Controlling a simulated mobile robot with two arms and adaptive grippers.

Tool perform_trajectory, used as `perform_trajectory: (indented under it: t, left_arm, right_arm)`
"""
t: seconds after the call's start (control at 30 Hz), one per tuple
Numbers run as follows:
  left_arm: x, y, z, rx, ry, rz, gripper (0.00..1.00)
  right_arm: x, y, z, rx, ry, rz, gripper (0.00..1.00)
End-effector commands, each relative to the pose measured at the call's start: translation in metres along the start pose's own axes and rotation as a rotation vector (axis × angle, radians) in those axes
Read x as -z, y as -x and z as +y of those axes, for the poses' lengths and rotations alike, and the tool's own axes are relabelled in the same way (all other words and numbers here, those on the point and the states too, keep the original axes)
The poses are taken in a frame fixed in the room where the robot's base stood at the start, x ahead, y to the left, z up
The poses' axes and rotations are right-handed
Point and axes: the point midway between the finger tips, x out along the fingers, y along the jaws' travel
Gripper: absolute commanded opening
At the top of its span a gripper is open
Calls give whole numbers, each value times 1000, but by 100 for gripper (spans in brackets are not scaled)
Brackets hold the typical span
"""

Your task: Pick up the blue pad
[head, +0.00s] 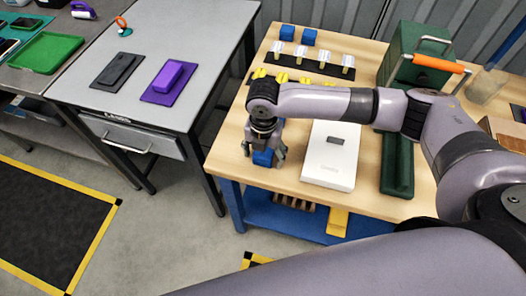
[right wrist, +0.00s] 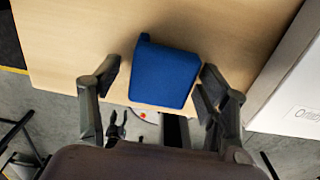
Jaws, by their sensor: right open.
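The blue pad (right wrist: 165,74) is a small blue block on the wooden tabletop, close to its front edge. In the head view, part of the blue pad (head: 263,158) shows below my right gripper (head: 263,152), which hides the rest. In the right wrist view my right gripper (right wrist: 159,82) is open, with one finger on each side of the pad. A gap shows at the left finger; the right finger is very close to the pad, and I cannot tell if it touches. My left gripper is not in view.
A white box (head: 331,155) stands right of the pad. A green case (head: 417,55) is at back right. A grey table (head: 186,40) stands left, across a gap.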

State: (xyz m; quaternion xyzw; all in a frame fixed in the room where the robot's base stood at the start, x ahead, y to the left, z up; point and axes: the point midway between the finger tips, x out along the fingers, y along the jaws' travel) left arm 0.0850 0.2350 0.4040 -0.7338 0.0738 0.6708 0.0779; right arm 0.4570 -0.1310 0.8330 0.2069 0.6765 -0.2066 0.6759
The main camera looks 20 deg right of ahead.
Motion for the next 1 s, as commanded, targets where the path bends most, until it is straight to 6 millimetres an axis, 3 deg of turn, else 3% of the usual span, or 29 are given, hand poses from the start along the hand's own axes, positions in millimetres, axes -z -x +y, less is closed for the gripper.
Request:
perform_trajectory:
  t: [0.17,0.7,1.0]
  left_arm:
    - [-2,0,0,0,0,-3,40]
    - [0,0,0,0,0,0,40]
    - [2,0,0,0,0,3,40]
  right_arm:
    - [0,0,0,0,0,-1,69]
    - [0,0,0,0,-1,-1,34]
    - [-1,3,0,-1,-1,-1,34]
